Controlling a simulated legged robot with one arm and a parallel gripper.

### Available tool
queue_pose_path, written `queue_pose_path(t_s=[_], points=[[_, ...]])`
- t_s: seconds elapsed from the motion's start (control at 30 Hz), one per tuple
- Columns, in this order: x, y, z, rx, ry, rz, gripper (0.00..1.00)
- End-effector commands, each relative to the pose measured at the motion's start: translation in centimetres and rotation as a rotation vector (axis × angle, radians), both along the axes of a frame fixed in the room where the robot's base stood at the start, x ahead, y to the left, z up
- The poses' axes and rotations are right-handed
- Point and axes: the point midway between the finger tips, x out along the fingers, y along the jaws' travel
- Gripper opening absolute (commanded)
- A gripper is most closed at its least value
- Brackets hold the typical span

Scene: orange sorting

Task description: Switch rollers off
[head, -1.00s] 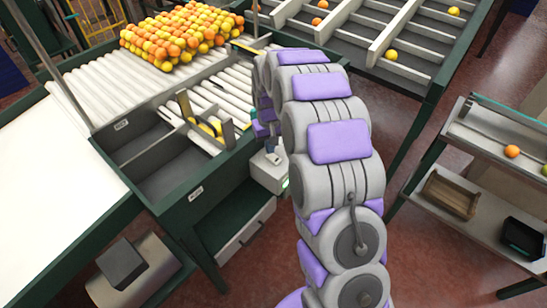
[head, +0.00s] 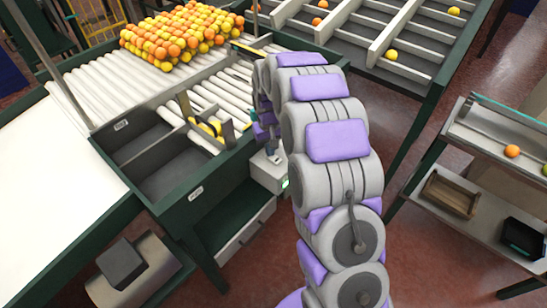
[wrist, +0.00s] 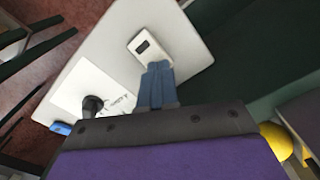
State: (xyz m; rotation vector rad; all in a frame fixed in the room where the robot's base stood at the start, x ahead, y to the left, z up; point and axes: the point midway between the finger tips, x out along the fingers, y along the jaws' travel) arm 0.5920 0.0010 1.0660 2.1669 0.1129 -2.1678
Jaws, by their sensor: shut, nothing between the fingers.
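The rollers (head: 100,85) are white and lie in the green-framed table, with more rollers (head: 222,95) to their right. A pale control box (head: 268,171) sits on the table's side beside my arm, with a small green light (head: 285,184) on its edge. In the wrist view the box (wrist: 98,50) fills the upper middle. It carries a white switch plate with a dark slot (wrist: 143,46), a black knob (wrist: 92,104) and a blue part (wrist: 60,128). My gripper (wrist: 158,66) is shut and empty, its fingertips at the lower edge of the switch plate; I cannot tell whether they touch.
Oranges and yellow fruit (head: 180,35) are heaped at the far end of the rollers. Two dark bins (head: 175,178) are at the table's near end. A sorting tray (head: 405,75) stands behind, and a shelf cart (head: 480,150) is at right. Red floor between them is clear.

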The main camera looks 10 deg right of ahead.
Motion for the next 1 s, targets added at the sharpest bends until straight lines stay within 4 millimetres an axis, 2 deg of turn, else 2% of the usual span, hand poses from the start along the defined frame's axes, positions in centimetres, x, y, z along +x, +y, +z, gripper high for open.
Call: queue_pose_path(t_s=[0.57, 1.0], points=[[0.0, 0.0, -0.6, 0.0, 0.003, 0.0, 0.0], [0.0, 0.0, 2.5, 0.0, 0.001, 0.0, 0.0]])
